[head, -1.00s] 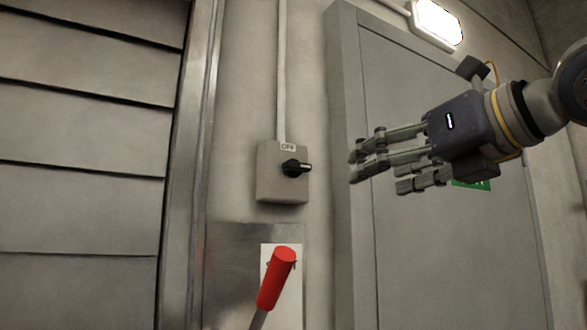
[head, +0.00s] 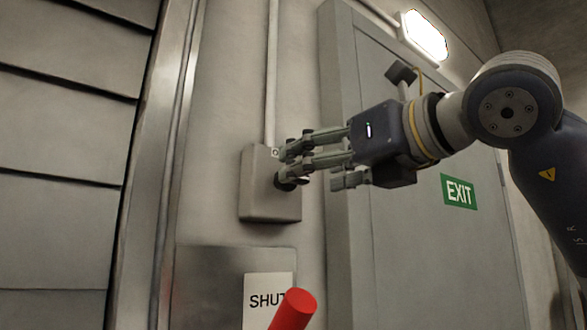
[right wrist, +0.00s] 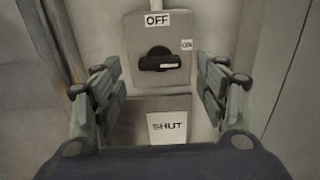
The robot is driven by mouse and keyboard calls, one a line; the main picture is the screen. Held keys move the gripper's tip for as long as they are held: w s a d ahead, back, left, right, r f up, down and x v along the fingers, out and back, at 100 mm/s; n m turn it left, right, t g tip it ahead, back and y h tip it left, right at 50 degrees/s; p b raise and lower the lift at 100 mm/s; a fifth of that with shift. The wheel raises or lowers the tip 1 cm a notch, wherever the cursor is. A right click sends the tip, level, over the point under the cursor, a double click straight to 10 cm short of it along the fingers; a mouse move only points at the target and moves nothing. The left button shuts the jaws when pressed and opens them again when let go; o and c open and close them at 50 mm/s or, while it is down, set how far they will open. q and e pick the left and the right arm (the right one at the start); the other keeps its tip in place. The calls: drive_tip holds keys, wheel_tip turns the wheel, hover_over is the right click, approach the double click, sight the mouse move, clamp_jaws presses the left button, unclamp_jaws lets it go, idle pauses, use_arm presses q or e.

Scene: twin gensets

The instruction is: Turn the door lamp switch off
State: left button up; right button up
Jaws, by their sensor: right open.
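The door lamp switch is a grey wall box (head: 262,205) with a black rotary knob, which shows clearly in the right wrist view (right wrist: 158,62). An OFF label (right wrist: 157,19) is at the box's top and a small label, probably ON, at its right. The knob's white mark points right, towards the small label. My right gripper (head: 287,165) is open at the box, its fingertips covering most of the knob in the head view. In the right wrist view its fingers (right wrist: 160,82) stand apart on either side of the box. Contact cannot be told. My left gripper is not in view.
The lamp (head: 425,36) above the grey door (head: 420,260) is lit. An EXIT sign (head: 459,191) is on the door. Below the switch are a SHUT label (head: 266,292) and a red handle (head: 295,308) sticking out. The door frame stands just right of the switch.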

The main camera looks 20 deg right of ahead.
drive_tip(key=p+x, duration=0.1)
drive_tip(key=x, duration=0.4)
drive_tip(key=shift+w+a+f, duration=0.1)
drive_tip(key=shift+w, duration=0.05)
drive_tip(key=shift+w+a, duration=0.1)
drive_tip(key=shift+w, duration=0.3)
drive_tip(key=c, duration=1.1)
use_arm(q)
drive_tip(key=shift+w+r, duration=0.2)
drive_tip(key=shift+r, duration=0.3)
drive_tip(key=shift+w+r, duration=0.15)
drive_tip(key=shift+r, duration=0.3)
